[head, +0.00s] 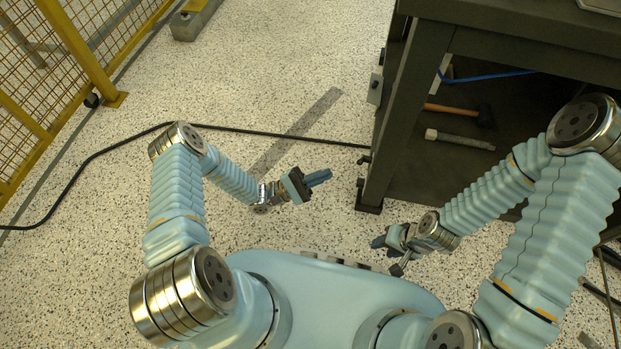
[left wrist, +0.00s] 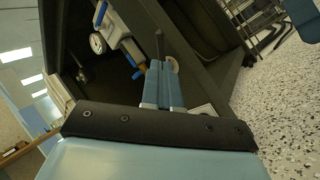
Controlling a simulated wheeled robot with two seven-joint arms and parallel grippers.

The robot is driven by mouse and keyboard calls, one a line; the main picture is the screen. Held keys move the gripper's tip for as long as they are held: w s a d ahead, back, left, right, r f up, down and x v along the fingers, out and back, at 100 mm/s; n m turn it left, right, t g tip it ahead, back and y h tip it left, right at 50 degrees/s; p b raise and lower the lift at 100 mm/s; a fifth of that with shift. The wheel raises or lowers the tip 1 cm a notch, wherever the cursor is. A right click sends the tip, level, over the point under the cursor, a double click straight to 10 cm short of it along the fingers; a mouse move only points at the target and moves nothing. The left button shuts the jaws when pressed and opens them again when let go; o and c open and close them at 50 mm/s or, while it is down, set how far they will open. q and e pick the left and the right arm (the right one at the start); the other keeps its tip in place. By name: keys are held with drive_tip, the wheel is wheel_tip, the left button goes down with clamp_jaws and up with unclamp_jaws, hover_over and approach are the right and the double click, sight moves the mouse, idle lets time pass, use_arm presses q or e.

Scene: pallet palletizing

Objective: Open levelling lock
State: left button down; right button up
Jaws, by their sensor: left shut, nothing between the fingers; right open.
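My left gripper (head: 318,178) is shut and empty, held above the floor to the left of the dark workbench leg (head: 401,110). Its two blue fingers (left wrist: 163,85) are together in the left wrist view, pointing towards the dark bench frame. A thin dark rod (left wrist: 160,45) and a small pale rounded part (left wrist: 173,65) show just beyond the fingertips; I cannot tell whether they touch. No part is clearly identifiable as the levelling lock. Small fittings sit on the bench leg, an upper grey one (head: 375,88) and a lower dark one (head: 363,158). My right gripper (head: 378,242) is open and low, near the leg's foot.
A wooden-handled hammer (head: 446,109) and a pale-headed mallet (head: 458,139) lie on the bench's lower shelf. A gauge (left wrist: 97,43) with blue-handled valves shows in the left wrist view. A black cable (head: 255,131) crosses the floor.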

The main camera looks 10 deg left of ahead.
sight(365, 161)
use_arm(q)
drive_tip(key=x, duration=0.7)
drive_tip(key=shift+d+r, duration=0.15)
drive_tip(key=shift+d, duration=0.15)
drive_tip(key=shift+w+r+n+p, duration=0.1)
drive_tip(key=shift+r+n+p, duration=0.05)
drive_tip(key=shift+n+p, duration=0.4)
drive_tip(key=shift+r+n+t+y, duration=0.1)
drive_tip(key=shift+n+t+y, duration=0.15)
drive_tip(key=shift+t+y, duration=0.05)
drive_tip(key=w+n+y+p, duration=0.1)
drive_tip(key=n+p, duration=0.1)
drive_tip(key=r+n+t+y+p, duration=0.1)
drive_tip(key=n+y+p, duration=0.1)
drive_tip(key=n+p, duration=0.1)
drive_tip(key=w+r+n+y+p, duration=0.1)
drive_tip(key=n+p, duration=0.1)
drive_tip(key=n, duration=0.1)
drive_tip(key=shift+w+r+t+y, duration=0.2)
drive_tip(key=shift+w+t+y, duration=0.1)
drive_tip(key=shift+t, duration=0.1)
drive_tip(key=shift+w, duration=0.15)
